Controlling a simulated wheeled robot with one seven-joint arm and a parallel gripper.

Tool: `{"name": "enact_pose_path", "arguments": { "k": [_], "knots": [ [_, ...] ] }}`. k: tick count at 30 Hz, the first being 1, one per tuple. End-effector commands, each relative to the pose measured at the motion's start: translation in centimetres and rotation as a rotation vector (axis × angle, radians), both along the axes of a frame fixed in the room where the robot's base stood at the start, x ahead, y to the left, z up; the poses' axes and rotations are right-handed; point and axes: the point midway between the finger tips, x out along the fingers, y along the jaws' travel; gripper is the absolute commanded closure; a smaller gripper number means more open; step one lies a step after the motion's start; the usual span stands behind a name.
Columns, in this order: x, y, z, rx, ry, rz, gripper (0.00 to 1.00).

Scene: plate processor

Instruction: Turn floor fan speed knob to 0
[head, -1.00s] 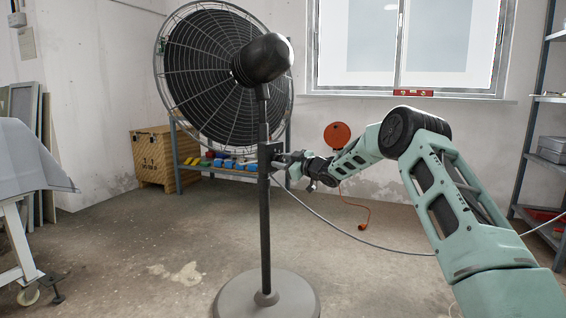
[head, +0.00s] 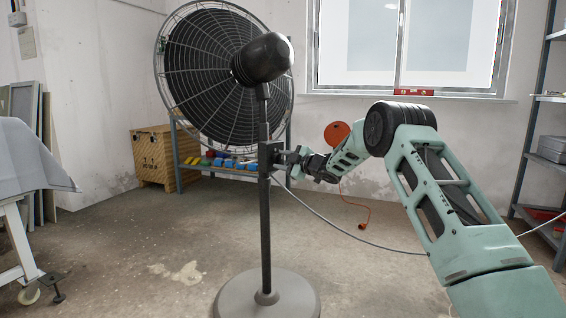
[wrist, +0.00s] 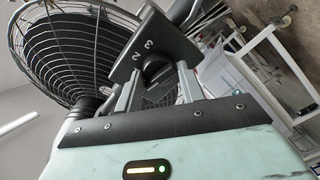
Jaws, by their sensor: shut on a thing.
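The black floor fan (head: 215,75) stands upright on a round grey base (head: 268,298), with its back towards the head camera. A dark control box (head: 266,153) sits on its pole. In the wrist view, the control box face (wrist: 141,52) carries the numbers 3 and 2; other marks are hidden. The dark speed knob (wrist: 155,68) sticks out of this face. My gripper (wrist: 157,80) is shut on the knob, one finger on each side. In the head view my gripper (head: 284,160) reaches the box from the right; the knob cannot be made out there.
A cable (head: 320,215) runs from the pole to the right. A wooden crate (head: 155,157) and a low shelf (head: 187,165) with coloured items stand behind. A covered table (head: 30,160) is at left, a shelf rack (head: 532,120) at right. The floor between is mostly clear.

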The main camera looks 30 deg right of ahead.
Motion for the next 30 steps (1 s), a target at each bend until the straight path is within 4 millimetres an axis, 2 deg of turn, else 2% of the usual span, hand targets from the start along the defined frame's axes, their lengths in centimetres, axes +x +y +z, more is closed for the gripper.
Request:
{"name": "enact_pose_path", "arguments": {
  "k": [12,28,29,30],
  "knots": [
    [-0.01,-0.28,0.43,-0.183,-0.048,-0.006,0.84],
    [-0.02,-0.38,0.56,-0.207,-0.054,-0.007,0.84],
    [-0.01,-0.38,0.56,-0.207,-0.054,-0.007,0.53],
    [0.00,-0.36,0.55,-0.207,-0.054,-0.007,0.42]
  ]
}}
